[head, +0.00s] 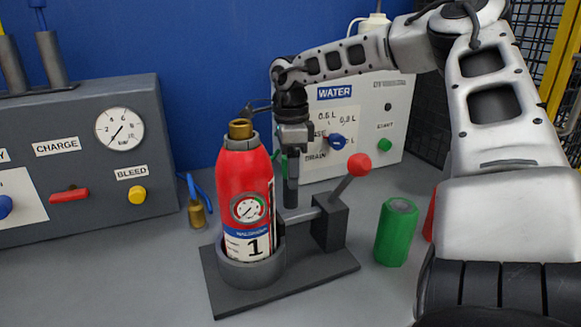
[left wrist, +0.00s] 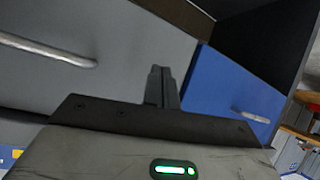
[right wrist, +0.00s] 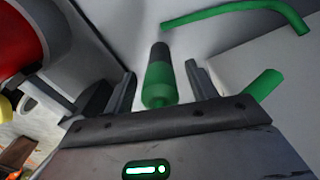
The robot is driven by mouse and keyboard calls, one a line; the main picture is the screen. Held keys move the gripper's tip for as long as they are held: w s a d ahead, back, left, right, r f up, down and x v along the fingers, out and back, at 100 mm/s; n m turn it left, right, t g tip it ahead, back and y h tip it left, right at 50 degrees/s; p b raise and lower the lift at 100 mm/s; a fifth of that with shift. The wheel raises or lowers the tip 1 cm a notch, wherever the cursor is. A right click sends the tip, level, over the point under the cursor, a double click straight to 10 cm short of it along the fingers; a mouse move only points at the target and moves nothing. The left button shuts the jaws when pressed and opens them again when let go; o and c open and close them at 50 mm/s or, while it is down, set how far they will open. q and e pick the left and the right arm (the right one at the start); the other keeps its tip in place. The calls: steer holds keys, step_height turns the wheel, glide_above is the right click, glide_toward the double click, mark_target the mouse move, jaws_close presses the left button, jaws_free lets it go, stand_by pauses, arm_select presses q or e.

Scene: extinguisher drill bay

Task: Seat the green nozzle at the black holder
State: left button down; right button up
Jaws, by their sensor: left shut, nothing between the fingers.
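The green nozzle (right wrist: 159,85) shows in the right wrist view as an upright green cylinder in line with a dark cylindrical part (right wrist: 160,53), apparently the black holder. I cannot tell how deep the two fit together. My right gripper (head: 291,172) points down behind the extinguisher in the head view. Its fingers are open, one on each side of the nozzle, with a gap on both sides. In the head view the nozzle is mostly hidden by the gripper and extinguisher. My left gripper (left wrist: 160,85) is shut and empty, away from the nozzle, facing grey and blue panels.
A red extinguisher (head: 245,180) stands in a dark base (head: 315,281) with a red-knobbed lever (head: 359,165). A green cylinder (head: 397,232) stands right of it. The WATER panel (head: 362,130) is behind my right gripper. A green hose (right wrist: 240,8) runs near it. Free counter lies front left.

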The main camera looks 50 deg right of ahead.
step_height(320, 180, up, 16)
steer(key=p, duration=0.1)
stand_by(0.4)
stand_by(0.7)
